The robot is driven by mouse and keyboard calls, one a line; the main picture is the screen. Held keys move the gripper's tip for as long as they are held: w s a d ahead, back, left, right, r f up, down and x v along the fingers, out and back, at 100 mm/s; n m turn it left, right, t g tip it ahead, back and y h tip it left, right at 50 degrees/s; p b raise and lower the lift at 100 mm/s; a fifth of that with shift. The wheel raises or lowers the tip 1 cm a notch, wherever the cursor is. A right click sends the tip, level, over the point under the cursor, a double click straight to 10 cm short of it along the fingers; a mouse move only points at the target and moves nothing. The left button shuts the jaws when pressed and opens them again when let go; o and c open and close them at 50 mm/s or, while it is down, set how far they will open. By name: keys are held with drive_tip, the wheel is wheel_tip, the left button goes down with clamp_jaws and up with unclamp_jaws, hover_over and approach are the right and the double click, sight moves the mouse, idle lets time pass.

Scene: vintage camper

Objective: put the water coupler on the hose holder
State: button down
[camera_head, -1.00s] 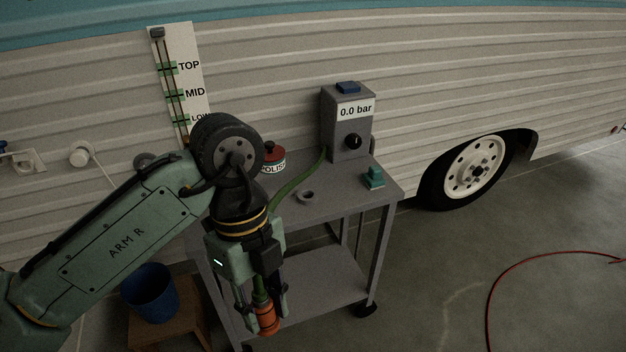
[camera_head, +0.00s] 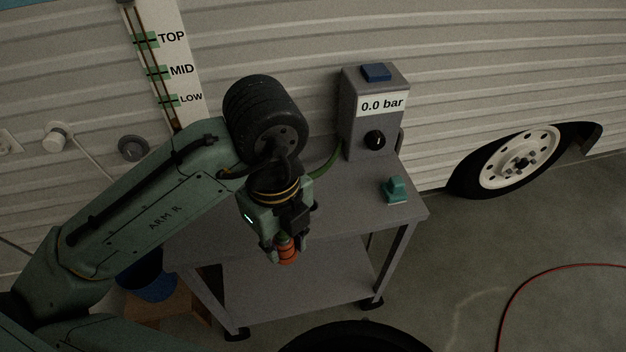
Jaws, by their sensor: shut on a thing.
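My gripper (camera_head: 284,254) is shut on the orange water coupler (camera_head: 288,251), which hangs below its fingers at the front edge of the grey cart. A green hose (camera_head: 328,164) runs from behind my gripper towards the grey pump box; its end at the coupler is mostly hidden. I cannot tell for sure which thing is the hose holder. The small grey ring seen earlier on the cart top is now hidden behind my gripper. A small teal block with an upright part (camera_head: 395,190) stands on the right of the cart top.
The grey cart (camera_head: 365,205) has a lower shelf and stands by the camper wall. The pump box (camera_head: 372,110) reads "0.0 bar". A blue bucket (camera_head: 150,284) on a wooden stool is at lower left. A red hose (camera_head: 515,295) lies on the floor at right.

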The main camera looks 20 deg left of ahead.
drive_tip(key=shift+w+d+r+p, duration=0.1)
drive_tip(key=shift+w+r+p, duration=0.4)
drive_tip(key=shift+p, duration=0.3)
drive_tip(key=w+f+p, duration=0.1)
drive_tip(key=w+f, duration=0.1)
drive_tip(key=w, duration=0.2)
drive_tip(key=w+a+f+p, duration=0.1)
drive_tip(key=w+f, duration=0.1)
drive_tip(key=w, duration=0.3)
drive_tip(key=w+f+p, duration=0.1)
drive_tip(key=w, duration=0.3)
drive_tip(key=shift+w+a+f, duration=0.2)
drive_tip(key=shift+w+f, duration=0.05)
drive_tip(key=shift+f, duration=0.15)
drive_tip(key=shift+f+b, duration=0.45)
drive_tip(key=shift+f, duration=0.15)
drive_tip(key=c, duration=1.3)
unclamp_jaws()
drive_tip(key=shift+r, duration=0.1)
